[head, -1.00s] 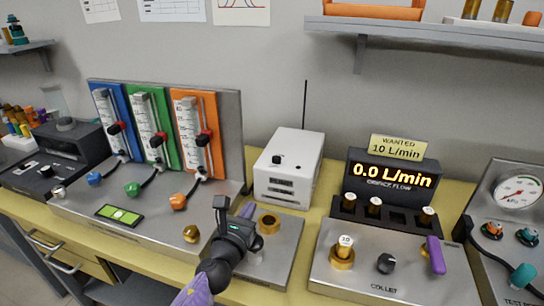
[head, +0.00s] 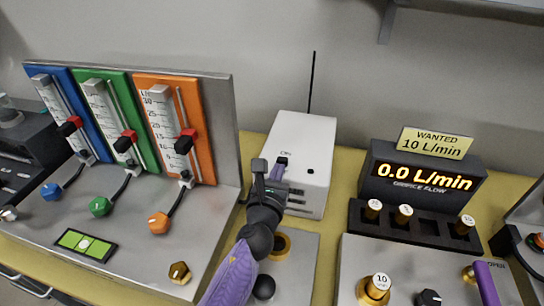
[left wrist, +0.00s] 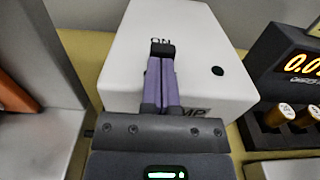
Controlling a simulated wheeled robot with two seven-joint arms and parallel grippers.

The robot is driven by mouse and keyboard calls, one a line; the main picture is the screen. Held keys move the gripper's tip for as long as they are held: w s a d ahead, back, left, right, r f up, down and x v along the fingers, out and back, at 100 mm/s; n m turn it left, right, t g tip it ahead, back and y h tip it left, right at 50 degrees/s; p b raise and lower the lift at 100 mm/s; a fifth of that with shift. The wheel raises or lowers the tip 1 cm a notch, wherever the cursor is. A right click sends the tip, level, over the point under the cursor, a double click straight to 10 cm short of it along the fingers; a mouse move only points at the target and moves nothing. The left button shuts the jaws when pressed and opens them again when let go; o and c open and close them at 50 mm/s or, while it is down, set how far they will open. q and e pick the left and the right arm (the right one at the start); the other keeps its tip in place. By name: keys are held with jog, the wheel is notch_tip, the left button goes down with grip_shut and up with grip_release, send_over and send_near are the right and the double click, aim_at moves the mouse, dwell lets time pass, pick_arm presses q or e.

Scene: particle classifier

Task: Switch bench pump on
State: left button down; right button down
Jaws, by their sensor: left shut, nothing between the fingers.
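The bench pump is a white box (head: 307,145) on the yellow bench, behind a metal plate. In the left wrist view the white box (left wrist: 205,45) fills the middle, with "ON" lettering and part of the word "PUMP" on it. A small black switch (left wrist: 162,48) sits just below the "ON" lettering. My left gripper (head: 277,170) is shut and empty, over the front top of the pump. In the left wrist view its purple fingers (left wrist: 160,75) are together, their tips at the switch; whether they touch it I cannot tell.
A flowmeter panel (head: 224,120) with blue, green and orange columns stands left of the pump. A dark display (head: 420,180) reading 0.0 L/min stands to the right, with a "WANTED 10 L/min" sign (head: 436,143). A thin antenna (head: 311,80) rises behind the pump.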

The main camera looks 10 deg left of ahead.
pick_arm(q)
jog(key=shift+w, duration=0.25)
jog(key=shift+d, duration=0.1)
